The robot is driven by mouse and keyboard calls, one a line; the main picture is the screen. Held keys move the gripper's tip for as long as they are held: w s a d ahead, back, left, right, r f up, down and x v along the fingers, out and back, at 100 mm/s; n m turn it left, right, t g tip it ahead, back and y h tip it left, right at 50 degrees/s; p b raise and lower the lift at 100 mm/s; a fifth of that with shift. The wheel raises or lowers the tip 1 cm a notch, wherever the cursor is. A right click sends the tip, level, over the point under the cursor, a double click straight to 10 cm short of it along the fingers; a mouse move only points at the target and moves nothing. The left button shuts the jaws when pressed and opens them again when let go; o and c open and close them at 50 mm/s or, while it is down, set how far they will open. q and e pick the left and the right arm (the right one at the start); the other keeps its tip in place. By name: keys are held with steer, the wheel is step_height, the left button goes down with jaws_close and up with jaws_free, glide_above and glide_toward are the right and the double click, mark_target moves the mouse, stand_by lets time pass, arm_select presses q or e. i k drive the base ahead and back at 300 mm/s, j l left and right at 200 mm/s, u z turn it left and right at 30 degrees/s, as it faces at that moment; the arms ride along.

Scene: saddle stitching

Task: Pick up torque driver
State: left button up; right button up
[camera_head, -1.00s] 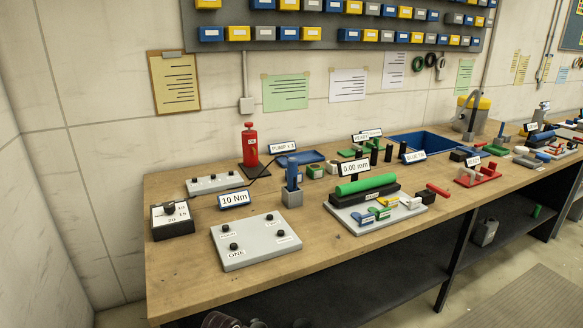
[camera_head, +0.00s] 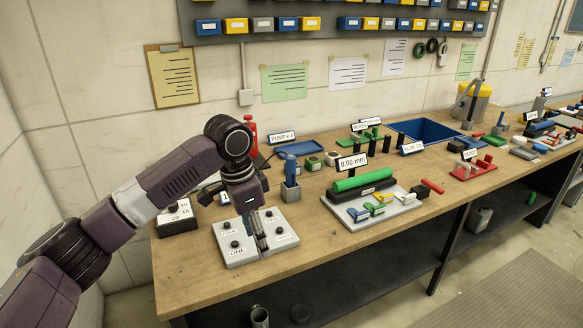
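The torque driver, a blue upright tool (camera_head: 290,170), stands in a small grey block holder (camera_head: 290,192) on the wooden bench. My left arm reaches in from the left. Its gripper (camera_head: 259,238) points down over the grey plate with several black knobs (camera_head: 228,254), in front and to the left of the driver and apart from it. The gripper fingers look close together and are seen nearly edge-on, so their opening is unclear. Nothing shows held in them. The arm hides the 10 Nm sign. My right gripper is not in view.
A torque dial box (camera_head: 178,220) stands at the left, and a red bottle (camera_head: 251,140) is partly behind my arm. A blue tray (camera_head: 300,148) lies behind the driver. A green roller (camera_head: 364,179) on a grey base is to its right. The bench front edge is clear.

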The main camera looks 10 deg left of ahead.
mark_target(290, 159)
steer(key=i, duration=1.85)
